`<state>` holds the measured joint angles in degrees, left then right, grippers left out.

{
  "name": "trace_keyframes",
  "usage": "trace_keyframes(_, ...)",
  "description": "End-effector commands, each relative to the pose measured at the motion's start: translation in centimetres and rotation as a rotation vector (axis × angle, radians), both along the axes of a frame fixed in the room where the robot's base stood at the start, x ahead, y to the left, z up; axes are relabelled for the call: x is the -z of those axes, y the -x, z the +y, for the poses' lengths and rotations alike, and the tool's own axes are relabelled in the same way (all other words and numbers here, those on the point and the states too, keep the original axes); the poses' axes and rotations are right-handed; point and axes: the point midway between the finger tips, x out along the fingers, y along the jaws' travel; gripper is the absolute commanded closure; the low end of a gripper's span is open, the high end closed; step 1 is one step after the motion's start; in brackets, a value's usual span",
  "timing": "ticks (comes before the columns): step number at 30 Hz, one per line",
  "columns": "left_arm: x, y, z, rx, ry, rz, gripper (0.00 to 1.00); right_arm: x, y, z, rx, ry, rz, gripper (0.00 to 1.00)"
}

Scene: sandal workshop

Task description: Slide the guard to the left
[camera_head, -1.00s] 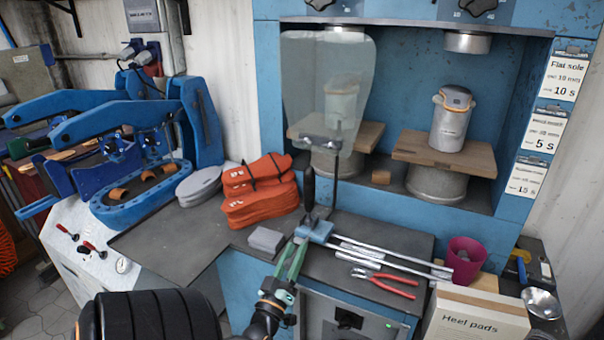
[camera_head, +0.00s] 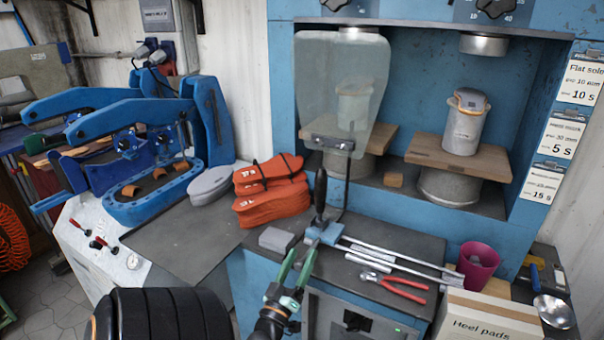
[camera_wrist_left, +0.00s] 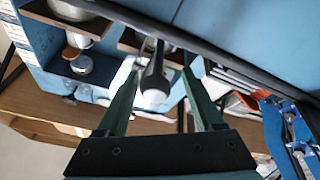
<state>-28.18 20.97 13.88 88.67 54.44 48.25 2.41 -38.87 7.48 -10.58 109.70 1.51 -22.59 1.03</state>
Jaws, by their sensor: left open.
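The guard (camera_head: 341,85) is a clear, upright pane in front of the left bay of the blue press. It stands on a thin rod from a light blue slide block (camera_head: 324,232), which carries an upright black handle (camera_head: 320,188) and sits at the left end of two metal rails (camera_head: 400,258). My left gripper (camera_head: 300,254) has green fingers, open and empty, just in front of the block. In the left wrist view the black handle (camera_wrist_left: 154,75) shows between and beyond the fingertips (camera_wrist_left: 160,73); I cannot tell whether they touch anything. My right gripper is not in view.
Orange soles (camera_head: 270,203) and a small grey block (camera_head: 277,240) lie left of the slide block. Red pliers (camera_head: 402,290) lie in front of the rails. A magenta cup (camera_head: 478,265) and a heel pads box (camera_head: 485,322) stand at the right. The dark tabletop (camera_head: 185,240) has bare room at left.

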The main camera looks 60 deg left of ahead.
Motion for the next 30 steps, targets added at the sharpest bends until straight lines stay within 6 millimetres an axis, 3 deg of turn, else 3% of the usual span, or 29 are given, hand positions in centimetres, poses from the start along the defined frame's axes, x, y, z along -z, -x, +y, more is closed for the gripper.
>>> trace_keyframes(9, 2.6, 5.4, -3.8, -0.003, 0.002, 0.004, 0.31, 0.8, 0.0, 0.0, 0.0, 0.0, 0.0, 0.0)
trace_keyframes(15, 3.5, 7.6, -5.4, -0.003, 0.0, 0.0, 0.31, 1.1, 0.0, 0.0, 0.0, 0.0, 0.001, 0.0)
trace_keyframes(30, 3.7, 8.3, -5.9, -0.002, -0.001, 0.0, 0.31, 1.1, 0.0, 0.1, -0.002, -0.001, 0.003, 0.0)
